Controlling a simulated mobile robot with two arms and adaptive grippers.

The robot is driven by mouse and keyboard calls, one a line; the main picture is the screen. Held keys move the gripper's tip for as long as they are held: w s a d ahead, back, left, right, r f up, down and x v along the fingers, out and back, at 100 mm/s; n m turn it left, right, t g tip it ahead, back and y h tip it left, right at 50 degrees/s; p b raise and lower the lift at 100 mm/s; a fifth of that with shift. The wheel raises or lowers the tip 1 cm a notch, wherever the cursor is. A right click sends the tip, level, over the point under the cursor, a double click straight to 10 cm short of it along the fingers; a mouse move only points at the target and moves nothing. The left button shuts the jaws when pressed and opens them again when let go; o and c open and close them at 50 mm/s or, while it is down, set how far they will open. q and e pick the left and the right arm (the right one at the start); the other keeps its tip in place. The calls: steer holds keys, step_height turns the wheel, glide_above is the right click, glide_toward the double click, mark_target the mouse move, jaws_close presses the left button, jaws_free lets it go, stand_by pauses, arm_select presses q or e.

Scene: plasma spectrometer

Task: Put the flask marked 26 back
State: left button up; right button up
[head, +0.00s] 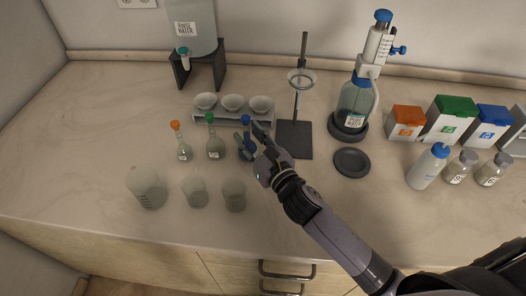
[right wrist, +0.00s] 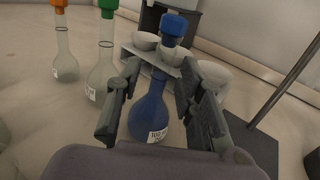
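Three stoppered flasks stand in a row on the counter. One has an orange stopper (head: 175,125), one a green stopper (head: 210,117), and one a blue stopper (head: 246,119). The blue-stoppered flask also shows in the right wrist view (right wrist: 151,110), upright, with blue liquid and a white label. I cannot read the number 26 on any flask. My right gripper (head: 250,142) is at the blue-stoppered flask. In the right wrist view its fingers (right wrist: 155,95) stand apart on both sides of the neck, with gaps showing. My left gripper is not in view.
A rack of white bowls (head: 233,114) stands just behind the flasks. Several empty beakers (head: 195,193) stand in front. A ring stand (head: 295,140) and a dispenser bottle (head: 352,105) are to the right. The front middle of the counter (head: 290,225) is clear.

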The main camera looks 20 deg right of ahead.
steer(key=b+v, duration=0.1)
steer(key=v, duration=0.8)
steer(key=shift+s+d+b, duration=0.1)
steer(key=shift+s+b, duration=0.25)
steer(key=shift+b, duration=0.05)
steer(key=shift+s+d+r, duration=0.1)
steer(key=shift+s, duration=0.4)
